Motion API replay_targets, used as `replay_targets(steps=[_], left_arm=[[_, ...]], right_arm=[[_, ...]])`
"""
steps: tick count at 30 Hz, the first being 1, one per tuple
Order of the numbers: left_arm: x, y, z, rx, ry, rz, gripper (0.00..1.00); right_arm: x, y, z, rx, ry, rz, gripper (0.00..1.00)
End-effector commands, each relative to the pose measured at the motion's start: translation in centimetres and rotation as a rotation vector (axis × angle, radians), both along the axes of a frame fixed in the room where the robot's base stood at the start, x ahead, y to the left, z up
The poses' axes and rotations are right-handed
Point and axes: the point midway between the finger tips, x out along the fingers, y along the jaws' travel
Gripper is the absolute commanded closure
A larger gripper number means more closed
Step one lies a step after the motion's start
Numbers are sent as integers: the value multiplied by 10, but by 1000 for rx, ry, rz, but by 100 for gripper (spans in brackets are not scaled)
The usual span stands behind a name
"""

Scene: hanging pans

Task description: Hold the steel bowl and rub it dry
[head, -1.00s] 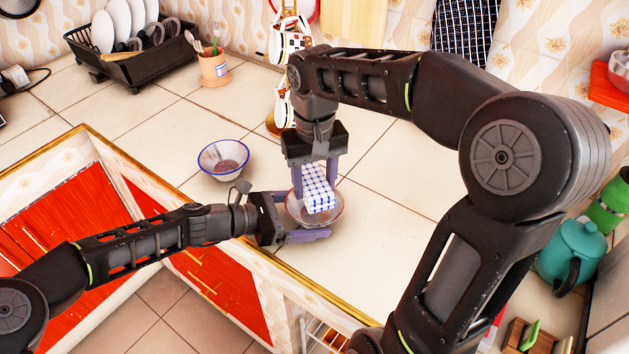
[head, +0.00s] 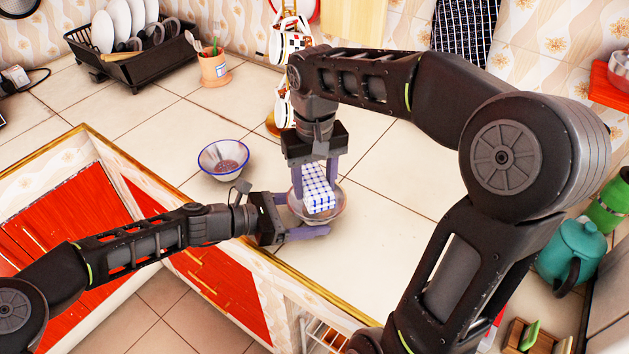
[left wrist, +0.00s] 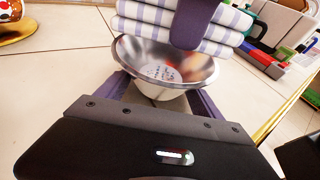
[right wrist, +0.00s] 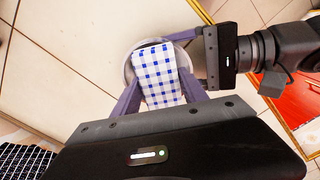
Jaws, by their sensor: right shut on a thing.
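The steel bowl (head: 322,219) stands upright on the counter near its front edge. My left gripper (head: 308,214) is low at the bowl, its fingers apart on either side of it; the left wrist view shows the bowl (left wrist: 150,88) between them, but finger contact is unclear. My right gripper (head: 318,184) points down from above, shut on a folded blue-and-white checked cloth (head: 318,188). The cloth (right wrist: 158,72) is over the bowl's opening and reaches into it, hiding part of the inside. Whether it touches the inner wall is unclear.
A blue-rimmed bowl (head: 224,159) stands to the left, close to my left wrist. A black dish rack (head: 130,45) and a utensil pot (head: 214,68) are at the back left. A teal kettle (head: 572,252) is at the right. The counter right of the steel bowl is clear.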

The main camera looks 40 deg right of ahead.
Motion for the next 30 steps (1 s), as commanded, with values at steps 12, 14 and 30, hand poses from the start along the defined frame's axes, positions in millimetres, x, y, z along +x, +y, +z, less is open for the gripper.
replay_targets(steps=[12,14,30], left_arm=[[0,0,0,0,0,0,0],[0,0,0,0,0,0,0],[21,61,20,1,-2,5,0]], right_arm=[[0,0,0,0,0,0,82],[0,0,0,0,0,0,82],[0,0,0,0,0,0,82]])
